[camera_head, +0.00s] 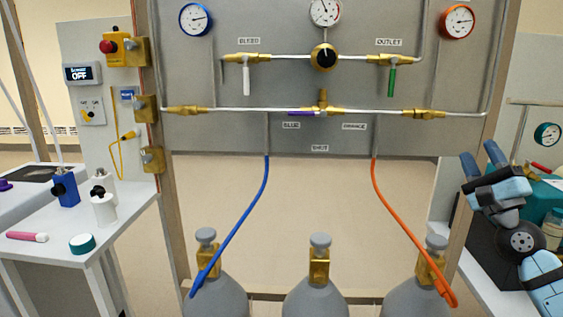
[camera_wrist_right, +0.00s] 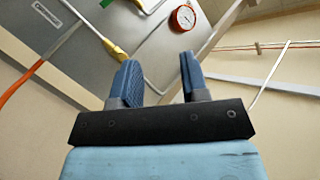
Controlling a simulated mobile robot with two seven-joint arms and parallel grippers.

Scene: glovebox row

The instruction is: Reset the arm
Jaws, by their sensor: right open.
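My right gripper (camera_head: 482,160) is at the right of the head view, raised beside the right post of the gas panel. Its two blue fingers are apart with nothing between them, as the right wrist view (camera_wrist_right: 160,80) also shows. In the wrist view the fingers point toward the panel's edge, with an orange-rimmed gauge (camera_wrist_right: 183,17) beyond them. My left gripper is in neither view.
The grey panel (camera_head: 220,130) carries gauges, brass valves and pipes. Blue (camera_head: 255,205) and orange (camera_head: 396,208) hoses hang down to grey cylinders (camera_head: 318,290). A white table (camera_head: 60,253) with bottles stands left. Another bench with equipment is close by my right arm.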

